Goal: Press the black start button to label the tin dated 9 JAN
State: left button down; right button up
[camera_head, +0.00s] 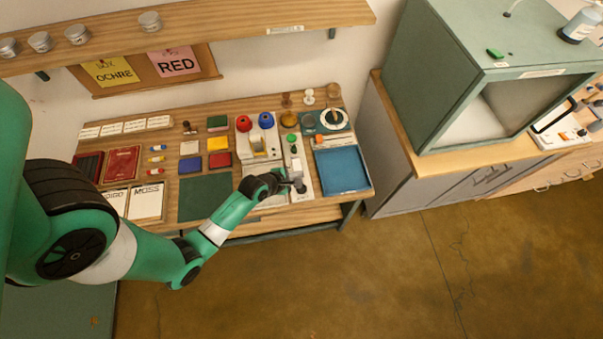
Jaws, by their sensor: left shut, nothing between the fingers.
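A pale labelling machine (252,165) with a red knob and a blue knob stands on the wooden workbench. Beside it is a narrow pale panel (305,181) with a green button (291,137) and a small dark spot (294,149) that may be the black start button; it is too small to be sure. My left gripper (299,186) is shut and empty over the lower part of this panel; I cannot tell whether it touches. Metal tins (77,34) stand on the wall shelf; no date is readable. My right gripper is not in view.
A blue tray (342,171) lies right of the panel. A dark green mat (205,198), colour blocks (220,159) and cards (146,201) lie to the left. A green booth (460,75) stands on the cabinet at right. My left arm spans the bench's front edge.

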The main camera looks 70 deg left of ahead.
aim_at(299, 190)
pick_arm(q)
notch_tip(299, 190, down, 8)
jog(key=b, duration=0.8)
jog(key=shift+f, duration=0.4)
jog(key=shift+f, duration=0.1)
dwell(1.2)
jog(key=shift+f+b, duration=0.3)
jog(key=shift+b, duration=0.05)
